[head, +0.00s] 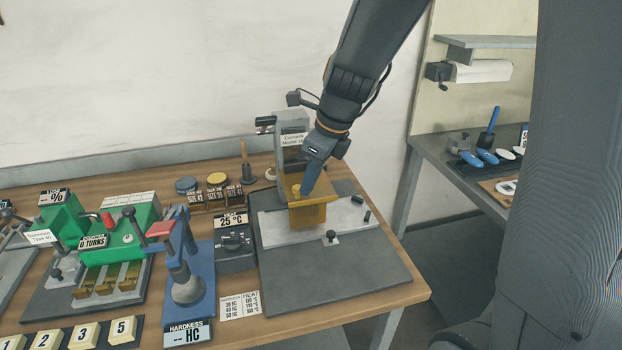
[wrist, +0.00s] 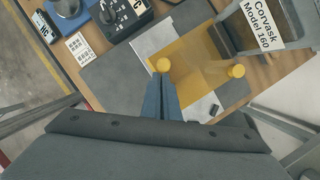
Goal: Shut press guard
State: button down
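The press guard (head: 309,214) is a see-through amber cover at the front of the grey press labelled Corvask Model 160 (head: 291,124). It stands over the pale plate of the press. In the wrist view the guard (wrist: 196,68) carries a yellow knob (wrist: 163,64) by my fingertips and a second yellow knob (wrist: 236,71) to the right. My gripper (head: 305,194) points down at the guard; its blue fingers (wrist: 161,82) lie together with their tips right at the first knob. I cannot tell whether they touch it. The fingers look shut, with nothing visible between them.
A dark heat control box reading 25 °C (head: 236,248) and a blue hardness tester (head: 188,290) stand left of the press. A green machine (head: 120,240) is further left. The dark mat (head: 335,280) before the press is mostly clear.

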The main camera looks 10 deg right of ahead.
jog(key=s+d+r, duration=0.5)
jog(key=r, duration=0.5)
jog(key=s+f+n+h, duration=0.1)
jog(key=s+f+n, duration=0.1)
jog(key=f+n, duration=0.3)
jog(key=s+d+f+n+h, duration=0.1)
jog(key=s+f+n, duration=0.2)
jog(key=n, duration=0.9)
jog(key=s+d+f+n+b, duration=0.1)
jog(key=s+f+n, duration=0.2)
jog(key=f+n, duration=0.4)
jog(key=shift+s+f+n+g+h, duration=0.25)
jog(key=shift+f+n+g+h, duration=0.15)
jog(key=shift+n, duration=0.3)
jog(key=shift+d, duration=0.1)
